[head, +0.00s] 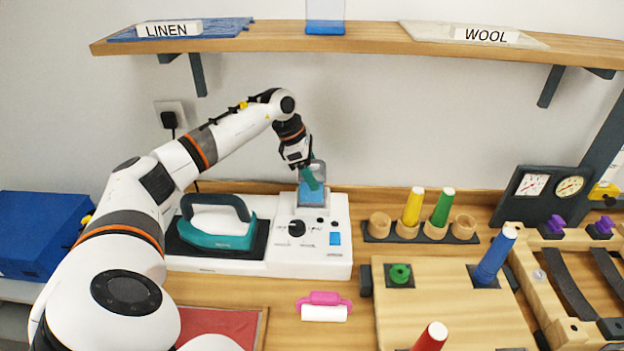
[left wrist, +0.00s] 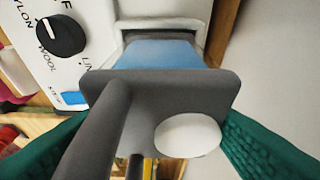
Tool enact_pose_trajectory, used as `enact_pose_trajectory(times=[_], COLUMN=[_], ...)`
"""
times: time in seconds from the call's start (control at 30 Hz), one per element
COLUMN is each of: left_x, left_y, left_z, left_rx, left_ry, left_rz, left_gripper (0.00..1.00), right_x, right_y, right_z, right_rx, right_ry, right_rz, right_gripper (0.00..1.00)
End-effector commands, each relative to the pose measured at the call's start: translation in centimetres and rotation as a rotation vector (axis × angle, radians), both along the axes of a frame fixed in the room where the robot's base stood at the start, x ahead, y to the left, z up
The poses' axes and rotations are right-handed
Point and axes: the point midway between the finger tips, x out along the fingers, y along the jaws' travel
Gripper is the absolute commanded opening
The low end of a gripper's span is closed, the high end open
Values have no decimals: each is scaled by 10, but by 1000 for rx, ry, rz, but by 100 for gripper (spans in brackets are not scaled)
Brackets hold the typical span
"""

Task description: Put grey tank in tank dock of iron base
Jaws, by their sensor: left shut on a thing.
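The grey tank (head: 312,195), with a blue window, is at the tank dock at the back right of the white iron base (head: 258,268). My left gripper (head: 310,178) is shut on the tank from above. In the left wrist view the tank's grey end (left wrist: 165,90), with a bar handle and a white round cap, lies between my green finger pads. Its blue part points into the white surround of the dock (left wrist: 160,25). I cannot tell whether it is fully seated. My right gripper is not in view.
A teal iron (head: 217,228) rests on the left of the base. Wooden cups (head: 379,225) with yellow and green spools stand to the right. A pink-handled roller (head: 324,306) lies in front. The shelf (head: 360,38) above holds a clear container of blue liquid (head: 325,18).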

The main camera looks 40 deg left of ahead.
Motion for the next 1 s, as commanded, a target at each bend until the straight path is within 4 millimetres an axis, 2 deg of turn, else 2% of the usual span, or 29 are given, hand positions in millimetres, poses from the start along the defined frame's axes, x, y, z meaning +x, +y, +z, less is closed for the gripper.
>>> enact_pose_trajectory(times=[0.2,0.5,0.53,0.67,1.0], left_x=[0,0,0,0,0], left_y=[-1,0,0,0,0], left_z=[-27,-31,-32,-31,-26], left_rx=[-1,0,0,0,0], left_ry=[1,0,1,1,1], left_rz=[0,-1,-1,-1,-1], left_gripper=[30,30,61,82,82], right_x=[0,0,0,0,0], right_y=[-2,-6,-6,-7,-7], right_z=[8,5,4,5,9], right_rx=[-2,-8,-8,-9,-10], right_ry=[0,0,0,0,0], right_rz=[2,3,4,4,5], right_gripper=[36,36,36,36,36])
